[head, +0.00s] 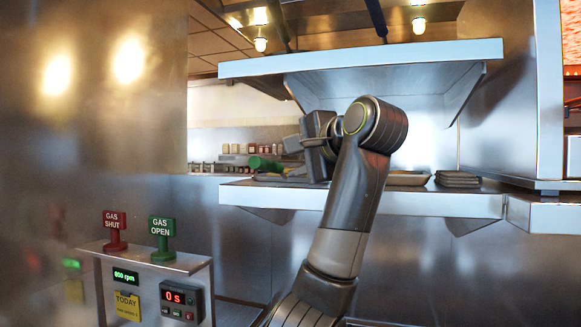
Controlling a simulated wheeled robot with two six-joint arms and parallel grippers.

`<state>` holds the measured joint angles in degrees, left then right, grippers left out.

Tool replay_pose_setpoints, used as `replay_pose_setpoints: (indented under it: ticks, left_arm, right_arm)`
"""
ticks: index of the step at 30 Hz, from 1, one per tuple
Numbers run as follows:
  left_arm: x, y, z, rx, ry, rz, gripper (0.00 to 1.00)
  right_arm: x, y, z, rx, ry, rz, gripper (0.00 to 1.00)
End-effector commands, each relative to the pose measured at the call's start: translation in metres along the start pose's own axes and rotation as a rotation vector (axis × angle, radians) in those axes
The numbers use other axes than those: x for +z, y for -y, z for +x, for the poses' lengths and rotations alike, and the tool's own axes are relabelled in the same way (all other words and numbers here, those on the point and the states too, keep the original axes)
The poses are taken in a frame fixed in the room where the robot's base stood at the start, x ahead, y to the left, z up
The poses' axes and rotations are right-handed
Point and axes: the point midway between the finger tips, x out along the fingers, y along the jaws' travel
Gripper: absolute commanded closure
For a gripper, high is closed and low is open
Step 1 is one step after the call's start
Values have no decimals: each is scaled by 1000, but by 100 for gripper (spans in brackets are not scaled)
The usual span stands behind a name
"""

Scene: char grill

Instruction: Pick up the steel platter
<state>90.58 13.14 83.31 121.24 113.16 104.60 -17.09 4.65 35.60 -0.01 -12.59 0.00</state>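A shallow, pale metal dish (408,178) lies on the steel shelf (420,203), just right of my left arm, its left part hidden behind the arm. Another low, flat metal piece (268,178) lies on the shelf left of the arm, partly behind my gripper. I cannot tell for sure which of the two is the steel platter. My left gripper (296,150) is above the left part of the shelf, pointing left. Its fingers are seen edge-on, so its opening does not show. My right gripper is out of view.
A green cylindrical object (262,163) lies by the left gripper. A dark flat stack (457,179) sits at the shelf's right. A control box (160,262) with red and green gas handles stands at lower left.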

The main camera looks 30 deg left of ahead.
Motion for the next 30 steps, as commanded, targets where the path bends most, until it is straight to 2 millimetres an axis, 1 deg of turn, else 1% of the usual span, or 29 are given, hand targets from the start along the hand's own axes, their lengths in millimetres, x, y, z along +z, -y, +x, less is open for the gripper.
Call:
replay_pose_setpoints:
  ticks: [1, 4, 6, 10, 13, 18, 21, 24, 30]
  left_arm:
    - [1, 2, 11, 1, 4, 1, 67]
    - [0, 2, 27, 0, 3, 0, 67]
    - [0, 2, 35, 0, 1, 0, 67]
    - [0, 1, 42, 0, -1, 0, 67]
    - [1, 3, 50, 0, 1, -1, 67]
    - [3, 7, 72, 1, 3, 1, 67]
    - [3, 6, 86, 0, 2, 1, 67]
    - [2, 4, 92, 0, 0, -1, 67]
    - [2, 3, 93, 0, -2, -1, 67]
  right_arm:
    - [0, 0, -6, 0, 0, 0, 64]
    - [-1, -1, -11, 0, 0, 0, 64]
    - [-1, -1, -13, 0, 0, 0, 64]
    - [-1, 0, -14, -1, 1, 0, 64]
    - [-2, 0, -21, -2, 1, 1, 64]
    - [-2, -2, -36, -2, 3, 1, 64]
    - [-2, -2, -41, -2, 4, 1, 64]
    - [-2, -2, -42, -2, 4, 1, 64]
    - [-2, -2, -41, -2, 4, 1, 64]
